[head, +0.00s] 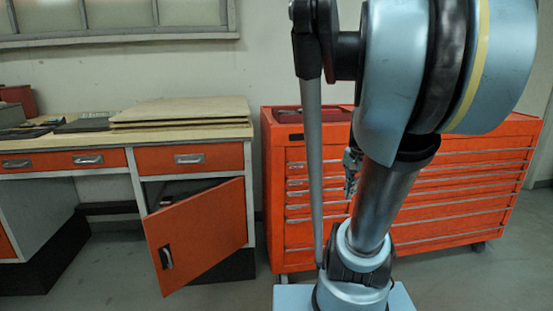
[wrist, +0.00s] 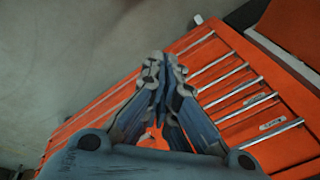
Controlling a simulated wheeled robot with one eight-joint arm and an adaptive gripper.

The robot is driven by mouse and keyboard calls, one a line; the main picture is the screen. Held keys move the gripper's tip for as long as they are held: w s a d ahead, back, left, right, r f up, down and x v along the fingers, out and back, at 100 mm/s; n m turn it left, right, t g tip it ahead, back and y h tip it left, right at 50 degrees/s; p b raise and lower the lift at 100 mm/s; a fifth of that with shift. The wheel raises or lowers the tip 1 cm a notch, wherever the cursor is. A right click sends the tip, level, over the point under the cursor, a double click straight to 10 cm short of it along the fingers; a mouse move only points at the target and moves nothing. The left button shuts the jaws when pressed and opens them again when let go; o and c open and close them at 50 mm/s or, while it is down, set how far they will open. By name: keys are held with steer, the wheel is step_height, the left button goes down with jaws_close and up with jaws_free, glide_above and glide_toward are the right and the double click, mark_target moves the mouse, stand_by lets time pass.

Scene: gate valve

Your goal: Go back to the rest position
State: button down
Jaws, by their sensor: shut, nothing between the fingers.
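My gripper (wrist: 164,62) is shut and empty in the wrist view, its two blue-grey fingers meeting at the tips. The orange front of a tool chest (wrist: 225,85) lies beyond the fingers, with no visible contact. In the head view my arm stands upright and folded in the right half. A small part of what looks like my gripper (head: 352,168) shows left of the arm link, in front of the tool chest (head: 465,185); the rest is hidden by the arm. No gate valve is in view.
A workbench (head: 190,133) stands at the left, with flat boards (head: 180,112) on top. Its orange cabinet door (head: 197,235) hangs open into the room. The chest stands on castors behind my arm. Grey floor (head: 110,275) is clear in front of the bench.

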steer(key=s+a+f+n, duration=0.5)
steer(key=s+f+n, duration=0.2)
steer(key=s, duration=0.3)
steer(key=shift+s+a+f+n, duration=0.15)
steer(key=shift+s+a+n, duration=0.25)
steer(key=shift+n, duration=0.3)
steer(key=shift+w, duration=0.1)
steer(key=shift+w+f, duration=0.2)
steer(key=shift+w, duration=0.15)
